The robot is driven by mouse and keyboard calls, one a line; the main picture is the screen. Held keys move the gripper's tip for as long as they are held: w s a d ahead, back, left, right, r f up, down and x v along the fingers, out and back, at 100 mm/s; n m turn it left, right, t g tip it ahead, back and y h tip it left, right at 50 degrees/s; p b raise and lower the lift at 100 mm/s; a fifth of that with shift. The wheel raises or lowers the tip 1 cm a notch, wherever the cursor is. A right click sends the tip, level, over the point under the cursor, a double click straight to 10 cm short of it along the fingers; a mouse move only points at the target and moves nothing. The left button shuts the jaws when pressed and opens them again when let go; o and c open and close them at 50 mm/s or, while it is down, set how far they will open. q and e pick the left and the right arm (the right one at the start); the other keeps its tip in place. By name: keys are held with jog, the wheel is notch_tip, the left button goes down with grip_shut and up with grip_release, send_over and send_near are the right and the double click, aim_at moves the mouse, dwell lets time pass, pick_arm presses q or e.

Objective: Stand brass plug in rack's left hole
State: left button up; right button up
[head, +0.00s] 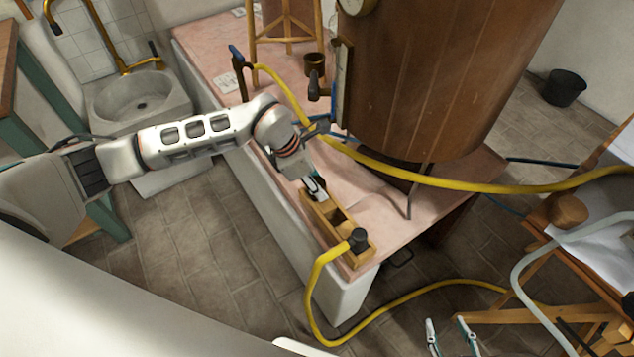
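The wooden rack (326,224) lies along the near edge of the pink-topped ledge. Dark square openings show in its top. A dark fitting (358,240) on a yellow hose sits at its near end. My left gripper (316,190) is down at the rack's far end and covers that part. I cannot tell whether its fingers are open or shut. I do not see the brass plug clearly; it may be hidden by the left gripper. My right gripper (449,335) is at the bottom edge of the view, its two fingers apart with nothing between them, away from the rack.
A large wooden vat (445,75) stands on the ledge (375,205) behind the rack. A yellow hose (430,178) crosses in front of it. Another yellow hose (312,300) loops down from the rack to the floor.

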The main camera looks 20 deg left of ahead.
pick_arm(q)
jog(key=shift+f, duration=0.2)
dwell(0.4)
jog(key=o, duration=1.3)
jog(key=shift+c, duration=0.2)
jog(key=shift+r, duration=0.15)
pick_arm(e)
jog(key=shift+r, duration=0.1)
pick_arm(q)
jog(key=shift+r+p, duration=2.35)
jog(key=shift+r, duration=1.05)
pick_arm(e)
jog(key=w+r+t, duration=0.1)
jog(key=w+r, duration=0.2)
jog(key=r, duration=0.4)
jog(key=shift+r, duration=0.2)
